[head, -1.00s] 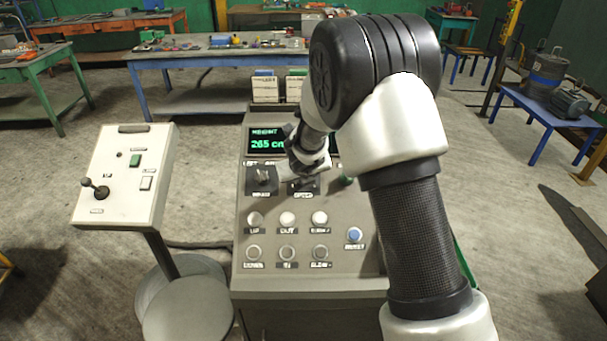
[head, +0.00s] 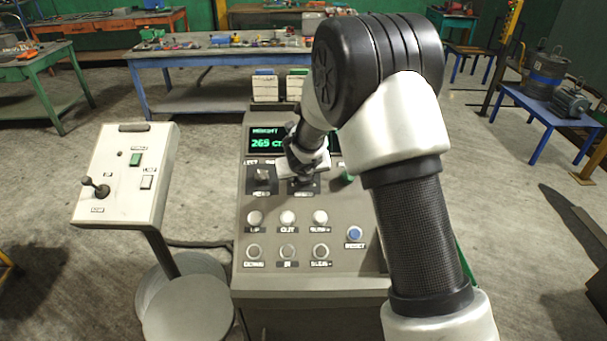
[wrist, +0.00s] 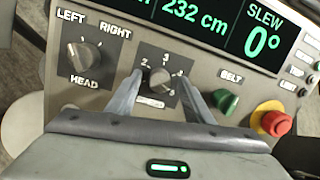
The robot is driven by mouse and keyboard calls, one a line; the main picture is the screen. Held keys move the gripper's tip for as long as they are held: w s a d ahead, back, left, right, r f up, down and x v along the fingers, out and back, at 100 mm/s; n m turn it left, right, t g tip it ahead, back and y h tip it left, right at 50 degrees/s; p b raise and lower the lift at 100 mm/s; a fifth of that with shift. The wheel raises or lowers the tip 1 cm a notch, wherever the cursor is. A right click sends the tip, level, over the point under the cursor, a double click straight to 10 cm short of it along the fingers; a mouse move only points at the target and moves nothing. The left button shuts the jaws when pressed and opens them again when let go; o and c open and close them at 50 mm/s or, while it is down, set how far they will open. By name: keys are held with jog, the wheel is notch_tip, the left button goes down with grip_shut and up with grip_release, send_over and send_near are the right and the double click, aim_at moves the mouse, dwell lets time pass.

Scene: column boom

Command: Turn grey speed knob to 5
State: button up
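The grey speed knob (wrist: 160,79) sits on a dark square plate with small numbers around it, at the centre of the wrist view. Its small label is too blurred to read, and I cannot clearly tell which number the knob points at. My gripper (wrist: 159,75) is open, with one finger on each side of this knob. Narrow gaps seem to show between fingers and knob; contact is unclear. In the head view my gripper (head: 303,168) is over the upper part of the grey console (head: 262,282) and largely hides the knob.
A larger grey HEAD knob (wrist: 87,57) is at left. A green BELT knob (wrist: 225,100) and red stop button (wrist: 271,120) are at right. A display (wrist: 215,20) lies above. Several round buttons (head: 288,218) are below; a white joystick panel (head: 125,170) stands left.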

jog(key=v, duration=1.7)
jog(key=shift+r, duration=0.2)
jog(key=s+r+n+t+y, duration=0.2)
jog(key=s+r+n+y, duration=0.45)
jog(key=r+n, duration=1.05)
jog(key=s+d+f+n+g+h, duration=0.2)
jog(key=s+d+f+n+h, duration=0.1)
jog(key=s+d+n, duration=0.4)
jog(key=s+d+f+n+g+h, duration=0.2)
jog(key=s+d+n, duration=0.5)
jog(key=s, duration=0.7)
notch_tip(320, 180, down, 2)
jog(key=n+h, duration=0.1)
jog(key=n, duration=0.1)
jog(key=shift+f+n+g, duration=0.15)
jog(key=shift+n+g, duration=0.15)
jog(key=shift+n, duration=0.1)
